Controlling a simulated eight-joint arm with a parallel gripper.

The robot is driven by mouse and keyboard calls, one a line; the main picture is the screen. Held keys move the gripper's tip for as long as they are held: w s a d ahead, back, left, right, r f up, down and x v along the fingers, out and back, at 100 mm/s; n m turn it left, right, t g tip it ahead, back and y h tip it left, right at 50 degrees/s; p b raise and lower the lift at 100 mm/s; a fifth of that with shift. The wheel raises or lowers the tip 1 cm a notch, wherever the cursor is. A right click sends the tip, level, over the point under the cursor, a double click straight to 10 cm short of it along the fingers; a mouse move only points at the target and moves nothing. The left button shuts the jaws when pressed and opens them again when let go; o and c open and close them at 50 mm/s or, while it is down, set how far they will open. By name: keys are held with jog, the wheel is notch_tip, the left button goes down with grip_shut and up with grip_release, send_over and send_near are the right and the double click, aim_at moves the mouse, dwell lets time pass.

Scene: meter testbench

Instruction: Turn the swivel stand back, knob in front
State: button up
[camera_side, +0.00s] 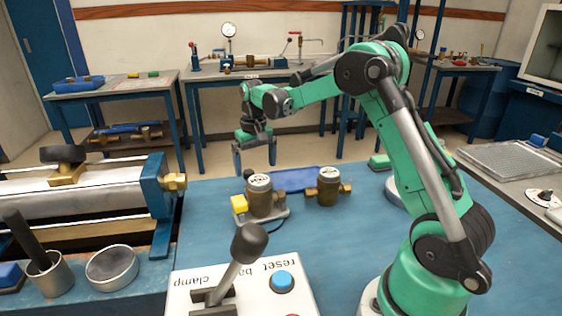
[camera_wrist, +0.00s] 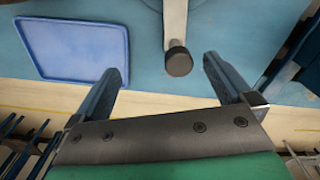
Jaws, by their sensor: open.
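The swivel stand (camera_side: 284,213) has a grey base on the blue bench and carries a brass meter (camera_side: 261,200) with a yellow block (camera_side: 239,204) at its left. In the wrist view the stand's pale arm (camera_wrist: 174,20) comes in from the top and ends in a black knob (camera_wrist: 178,60). The knob points toward the bench's far edge; in the side view it is mostly hidden behind the meter. My gripper (camera_side: 254,168) points down above the bench behind the meter. In the wrist view, my gripper (camera_wrist: 161,64) is open and empty, with the knob between the fingertips, right of middle.
A second brass meter (camera_side: 328,188) stands to the right. A blue tray (camera_wrist: 78,77) lies left of the fingers in the wrist view. A clamp box (camera_side: 190,279) with a lever stands in front; a large cylinder rig (camera_side: 85,194) is at left. Open bench lies front right.

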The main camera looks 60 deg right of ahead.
jog(key=shift+r, duration=2.3)
jog(key=shift+w+a+r+m, duration=0.25)
jog(key=shift+a+r+m, duration=0.1)
jog(key=shift+r+m, duration=0.25)
jog(key=shift+w+a+r+m, duration=0.25)
jog(key=shift+a+r+m, duration=0.1)
jog(key=shift+r+m, duration=0.25)
jog(key=shift+f, duration=2.8)
jog(key=shift+f, duration=0.2)
jog(key=shift+f, duration=0.95)
jog(key=shift+c, duration=1.4)
